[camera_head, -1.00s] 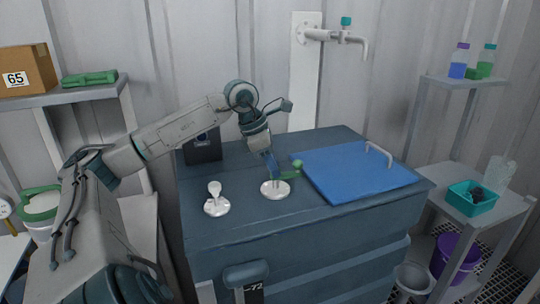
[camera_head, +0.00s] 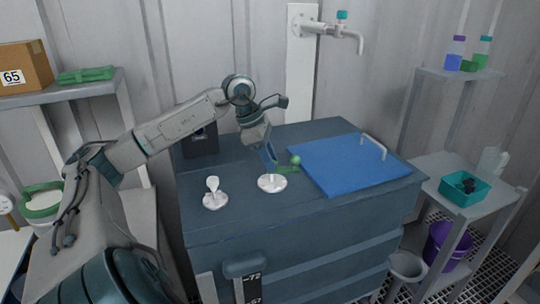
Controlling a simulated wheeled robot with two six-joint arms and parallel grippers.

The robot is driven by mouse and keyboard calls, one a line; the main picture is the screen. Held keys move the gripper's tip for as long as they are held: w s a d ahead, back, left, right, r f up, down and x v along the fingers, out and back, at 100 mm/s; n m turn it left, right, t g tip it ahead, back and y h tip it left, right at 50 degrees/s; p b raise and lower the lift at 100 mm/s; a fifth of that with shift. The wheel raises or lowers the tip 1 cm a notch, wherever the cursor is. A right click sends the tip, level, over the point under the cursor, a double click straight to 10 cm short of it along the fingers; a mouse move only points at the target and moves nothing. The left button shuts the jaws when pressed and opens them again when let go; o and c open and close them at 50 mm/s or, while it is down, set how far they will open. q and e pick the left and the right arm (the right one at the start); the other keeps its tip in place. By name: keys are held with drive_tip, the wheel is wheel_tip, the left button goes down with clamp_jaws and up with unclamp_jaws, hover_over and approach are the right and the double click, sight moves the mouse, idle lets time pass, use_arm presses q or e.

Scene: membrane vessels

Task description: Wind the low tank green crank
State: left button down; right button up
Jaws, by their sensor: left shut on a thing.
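The low tank (camera_head: 235,225) is a dark blue-grey box with a flat top. The green crank (camera_head: 288,168) stands on a white round base (camera_head: 271,184) on the tank top, with a green ball knob (camera_head: 295,160) at its right end. My left gripper (camera_head: 270,164) reaches down from above at the crank's left end, over the white base. It is shut on the crank, and its fingers partly hide it. My right gripper is not in view.
A white valve (camera_head: 214,194) stands left of the crank. A blue lid (camera_head: 345,165) with a pale handle lies close on the right. A pipe with a tap (camera_head: 330,30) rises behind. Shelves flank the tank, with a teal bin (camera_head: 467,195) on the right one.

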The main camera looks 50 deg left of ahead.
use_arm(q)
drive_tip(key=shift+a+m+p, duration=0.1)
drive_tip(key=shift+m+p, duration=0.35)
drive_tip(key=shift+m, duration=0.05)
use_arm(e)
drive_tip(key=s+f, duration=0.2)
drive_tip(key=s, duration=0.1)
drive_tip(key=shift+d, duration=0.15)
use_arm(q)
drive_tip(key=shift+f+g, duration=0.1)
drive_tip(key=shift+g, duration=0.2)
